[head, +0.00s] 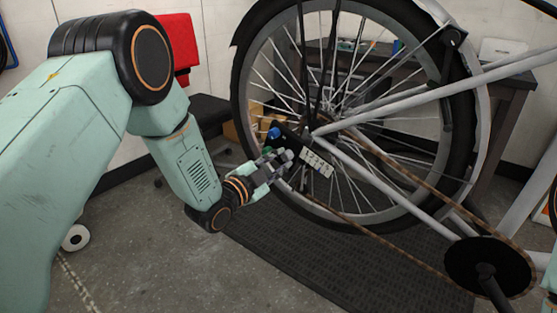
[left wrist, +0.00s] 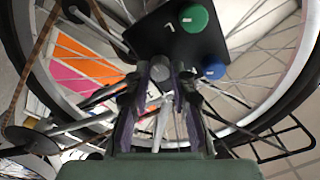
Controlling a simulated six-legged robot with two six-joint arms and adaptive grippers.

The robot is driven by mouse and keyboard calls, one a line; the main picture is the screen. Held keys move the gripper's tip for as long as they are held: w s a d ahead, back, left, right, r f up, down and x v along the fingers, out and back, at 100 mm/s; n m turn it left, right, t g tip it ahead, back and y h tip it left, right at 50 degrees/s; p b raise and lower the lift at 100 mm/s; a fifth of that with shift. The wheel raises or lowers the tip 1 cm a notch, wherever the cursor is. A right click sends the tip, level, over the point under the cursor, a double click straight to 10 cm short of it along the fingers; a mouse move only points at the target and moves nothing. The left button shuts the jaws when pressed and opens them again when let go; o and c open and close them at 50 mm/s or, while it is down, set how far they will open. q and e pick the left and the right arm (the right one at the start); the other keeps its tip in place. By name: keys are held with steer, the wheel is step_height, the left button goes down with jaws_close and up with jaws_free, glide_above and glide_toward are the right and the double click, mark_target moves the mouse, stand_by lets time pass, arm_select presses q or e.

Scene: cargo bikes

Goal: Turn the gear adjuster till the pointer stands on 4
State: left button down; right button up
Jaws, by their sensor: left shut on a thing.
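A black control plate is mounted by the rear wheel hub. In the left wrist view the plate (left wrist: 172,35) carries a green knob (left wrist: 194,18) and a blue knob (left wrist: 214,71), with small white marks beside them. A grey knob (left wrist: 159,70) sits between my left fingertips; I take it to be the gear adjuster. In the head view my left gripper (head: 286,160) is at the plate, shut on this knob, and hides most of it. A white number strip (head: 317,163) is right of the gripper; its figures and the pointer are too small to read. My right gripper is out of view.
The bike's rear wheel (head: 375,70) rises behind the plate, with spokes and frame tubes close to the gripper. The crank and chainring (head: 488,267) are at lower right. A dark mat (head: 330,265) lies on the floor. A red-backed chair (head: 180,42) stands behind my left arm.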

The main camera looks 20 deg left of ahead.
arm_select(q)
steer(key=shift+m, duration=0.4)
steer(key=c, duration=1.1)
jaws_free()
steer(key=shift+c, duration=0.2)
steer(key=shift+s, duration=0.1)
steer(key=v, duration=1.2)
